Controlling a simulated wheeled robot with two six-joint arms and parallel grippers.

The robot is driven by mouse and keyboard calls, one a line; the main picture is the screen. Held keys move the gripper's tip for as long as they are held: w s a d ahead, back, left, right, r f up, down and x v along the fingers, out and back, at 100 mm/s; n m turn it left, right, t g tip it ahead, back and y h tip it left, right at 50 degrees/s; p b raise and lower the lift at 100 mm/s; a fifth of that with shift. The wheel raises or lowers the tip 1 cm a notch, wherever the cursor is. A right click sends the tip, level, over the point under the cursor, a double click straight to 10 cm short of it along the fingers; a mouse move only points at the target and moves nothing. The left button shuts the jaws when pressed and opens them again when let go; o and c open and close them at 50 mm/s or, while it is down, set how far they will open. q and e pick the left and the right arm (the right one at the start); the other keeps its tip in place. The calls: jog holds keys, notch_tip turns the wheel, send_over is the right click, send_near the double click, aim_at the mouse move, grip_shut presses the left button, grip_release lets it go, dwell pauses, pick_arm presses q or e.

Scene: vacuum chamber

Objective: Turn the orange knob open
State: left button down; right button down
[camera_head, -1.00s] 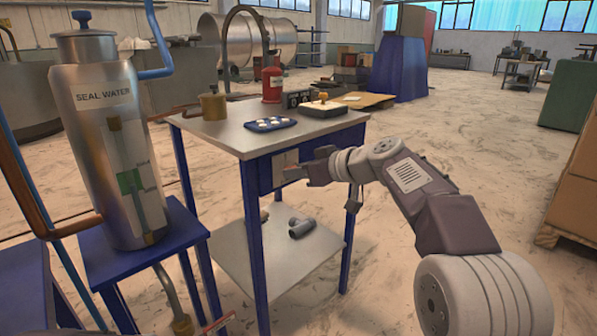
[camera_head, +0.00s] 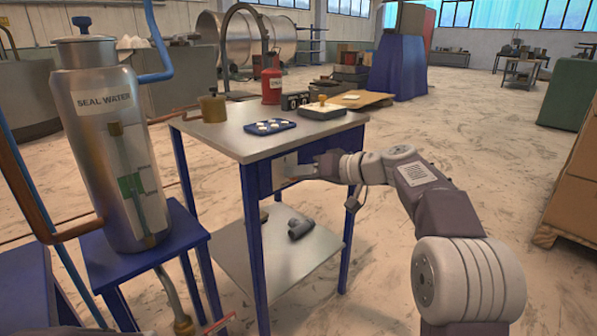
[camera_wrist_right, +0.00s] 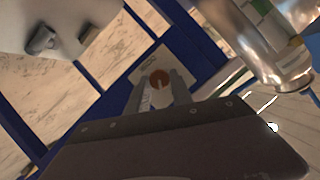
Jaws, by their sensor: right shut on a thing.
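The orange knob (camera_wrist_right: 160,77) is a small round orange-brown disc on a pale plate (camera_wrist_right: 150,64) in the right wrist view. The pale plate is fixed to the blue front of the steel-topped table, and it also shows in the head view (camera_head: 284,163). My right gripper (camera_wrist_right: 161,88) has one finger on each side of the knob and is shut on it. In the head view my right gripper (camera_head: 298,173) reaches the plate from the right, and the knob is hidden there. My left gripper is not in view.
A steel seal water tank (camera_head: 105,150) stands at left. Grey fittings (camera_head: 300,228) lie on the lower shelf.

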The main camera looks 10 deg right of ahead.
jog(key=m+y, duration=0.1)
jog(key=m, duration=0.2)
jog(key=m+y+p, duration=0.1)
jog(key=m+y, duration=0.1)
jog(key=m, duration=0.1)
jog(key=m+y, duration=0.1)
jog(key=m, duration=0.2)
jog(key=shift+w+d+f+y, duration=0.1)
jog(key=shift+d+f+y, duration=0.1)
jog(key=shift+f+y, duration=0.2)
jog(key=shift+m, duration=0.3)
dwell(0.3)
jog(key=c, duration=1.2)
grip_release()
jog(key=shift+o, duration=0.2)
jog(key=shift+d+p, duration=0.1)
jog(key=shift+p, duration=0.2)
